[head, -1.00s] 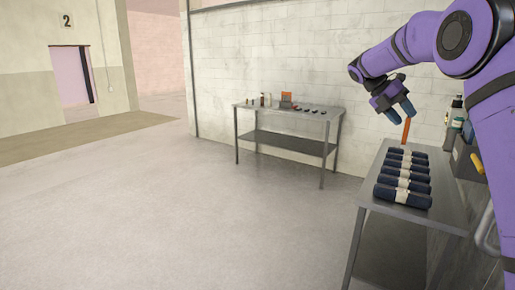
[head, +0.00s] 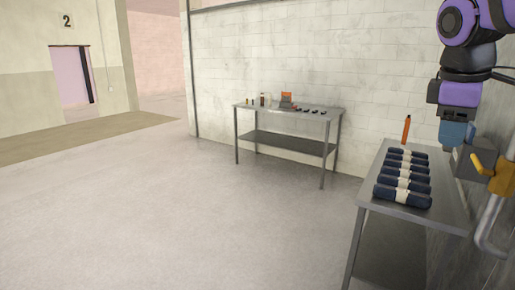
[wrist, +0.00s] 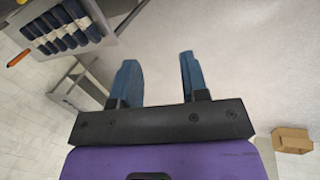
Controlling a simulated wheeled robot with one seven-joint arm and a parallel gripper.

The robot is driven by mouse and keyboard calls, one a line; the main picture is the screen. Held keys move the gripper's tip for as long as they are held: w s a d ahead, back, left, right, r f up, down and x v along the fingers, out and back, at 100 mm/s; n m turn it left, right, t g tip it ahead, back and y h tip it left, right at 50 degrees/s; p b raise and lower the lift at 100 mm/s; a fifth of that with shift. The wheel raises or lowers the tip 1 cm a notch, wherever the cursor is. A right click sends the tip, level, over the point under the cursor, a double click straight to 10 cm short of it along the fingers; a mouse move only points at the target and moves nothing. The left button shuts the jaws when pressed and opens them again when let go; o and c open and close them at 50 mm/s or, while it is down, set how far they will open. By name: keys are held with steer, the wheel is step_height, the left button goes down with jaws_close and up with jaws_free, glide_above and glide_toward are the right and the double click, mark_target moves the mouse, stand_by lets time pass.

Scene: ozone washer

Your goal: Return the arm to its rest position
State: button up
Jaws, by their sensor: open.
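My purple arm hangs folded at the upper right of the head view, with my gripper (head: 457,140) pointing down beside the near steel table. In the wrist view my gripper (wrist: 158,72) shows two blue fingers spread apart with nothing between them. Pale floor shows beyond the fingers. In the head view the gripper partly covers the things behind it at the table's right side.
The near steel table (head: 441,207) bears several dark blue rolls (head: 403,196) with white bands and an upright orange object (head: 406,129). A grey box (head: 476,163) with yellow parts is beside my gripper. Another table (head: 285,145) stands by the wall. Left floor is clear.

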steer(key=s+a+f+m+t+y, duration=0.1)
steer(key=s+a+f+m, duration=0.1)
steer(key=s, duration=0.4)
steer(key=s+a+f+m+t+y, duration=0.1)
steer(key=s+a+f+m+t, duration=0.1)
steer(key=s+f+m, duration=0.3)
steer(key=s+m, duration=0.2)
steer(key=shift+s+f, duration=0.15)
steer(key=shift+s, duration=0.15)
